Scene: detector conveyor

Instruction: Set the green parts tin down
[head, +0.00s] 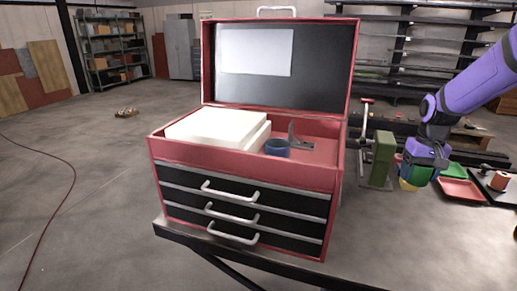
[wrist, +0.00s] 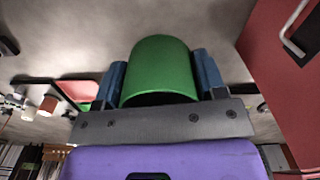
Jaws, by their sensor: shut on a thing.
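The green parts tin (wrist: 160,70) is a smooth round green cylinder between the two blue fingers of my gripper (wrist: 163,84) in the wrist view. A finger lies along each side of it, and its lower end is hidden by the gripper's grey bar. In the head view my gripper (head: 420,172) hangs at the right, to the right of the red toolbox, with the green tin (head: 415,177) partly hidden among its fingers. I cannot tell from this angle how far the tin is from the surface below.
An open red toolbox (head: 245,178) with black drawers fills the middle; a white block (head: 217,128) and a blue ring (head: 277,147) are inside. A green metal block (head: 381,158) stands close left of my gripper. A red tray (head: 461,191) lies to its right.

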